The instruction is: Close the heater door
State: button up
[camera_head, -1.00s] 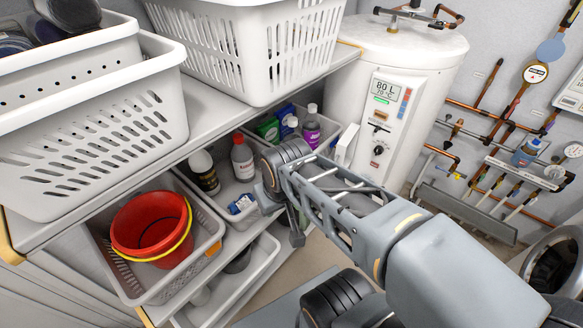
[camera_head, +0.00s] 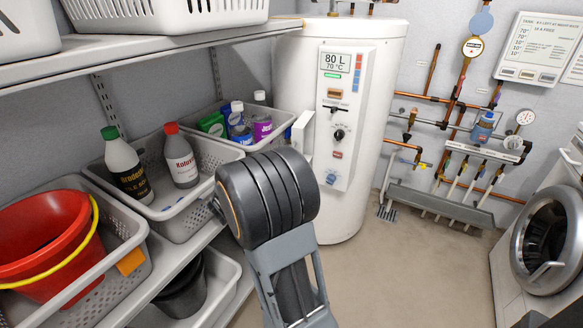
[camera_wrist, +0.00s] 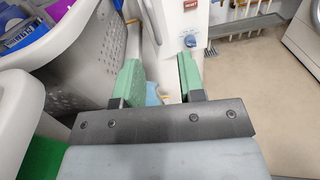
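The heater (camera_head: 345,90) is a tall white cylinder in the middle of the head view, with a control panel (camera_head: 338,115) on its front. A white slab that looks like the heater door (camera_head: 303,130) stands out from the panel's left edge, swung open. My gripper (camera_wrist: 160,78) shows in the wrist view with its two green fingers apart and nothing held. The white heater front with a blue knob (camera_wrist: 191,41) lies beyond the fingers. In the head view my wrist hides the gripper, so its exact distance to the door is unclear.
A shelf at the left carries baskets, bottles (camera_head: 181,160) and a red bucket (camera_head: 45,240). An upper shelf (camera_head: 150,48) overhangs them. Pipes (camera_head: 450,150) and a washing machine (camera_head: 545,235) are at the right. The floor (camera_head: 400,270) before the heater is clear.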

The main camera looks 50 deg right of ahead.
jog(key=shift+n+t, duration=0.4)
jog(key=shift+n, duration=0.1)
jog(key=b+x, duration=0.1)
jog(key=x, duration=0.8)
jog(key=b+x, duration=0.1)
jog(key=x, duration=0.4)
jog(key=shift+w+d+f+b, duration=0.1)
jog(key=shift+w+f+b, duration=0.2)
jog(key=shift+w, duration=0.1)
grip_shut()
